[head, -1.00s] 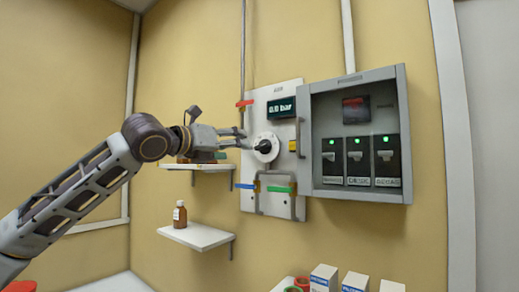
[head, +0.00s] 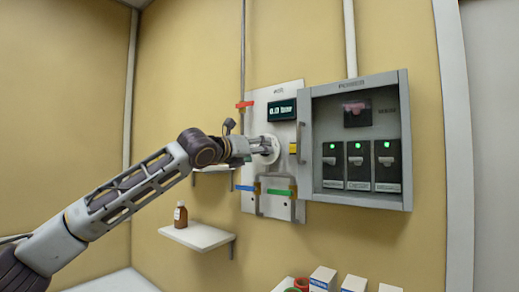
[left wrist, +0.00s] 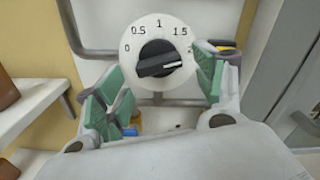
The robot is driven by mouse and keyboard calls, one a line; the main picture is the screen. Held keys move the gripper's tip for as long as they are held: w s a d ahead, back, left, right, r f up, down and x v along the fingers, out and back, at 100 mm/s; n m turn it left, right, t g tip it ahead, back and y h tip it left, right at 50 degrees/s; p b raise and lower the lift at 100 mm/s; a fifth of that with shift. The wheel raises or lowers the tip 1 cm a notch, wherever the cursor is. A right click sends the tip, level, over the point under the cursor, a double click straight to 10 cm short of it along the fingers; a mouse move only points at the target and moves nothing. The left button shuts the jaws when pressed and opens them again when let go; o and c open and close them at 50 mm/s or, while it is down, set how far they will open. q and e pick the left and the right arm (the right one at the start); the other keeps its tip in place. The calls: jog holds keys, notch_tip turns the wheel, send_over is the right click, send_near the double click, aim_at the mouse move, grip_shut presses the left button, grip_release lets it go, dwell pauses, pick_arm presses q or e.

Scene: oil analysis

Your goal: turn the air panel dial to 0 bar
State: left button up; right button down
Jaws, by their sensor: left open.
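The dial is a white round plate with a black knob on the air panel (head: 287,92). In the left wrist view the dial plate (left wrist: 158,27) shows the marks 0, 0.5, 1 and 1.5, and the black knob (left wrist: 155,57) has a pale line on its right part. My left gripper (left wrist: 160,68) is open, its green-padded fingers to either side of the knob and apart from it. In the head view my left gripper (head: 262,149) is at the dial and hides the knob. The panel's display (head: 282,110) is lit, its digits blurred. My right gripper is out of view.
A grey power box (head: 405,150) with several black switches and green lamps adjoins the panel on the right. Pipes with red, blue and green handles (head: 279,191) sit around the panel. A shelf (head: 205,240) with a brown bottle (head: 180,215) is below left.

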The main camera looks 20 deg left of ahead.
pick_arm(q)
jog(key=shift+x, duration=0.95)
jog(key=c, duration=1)
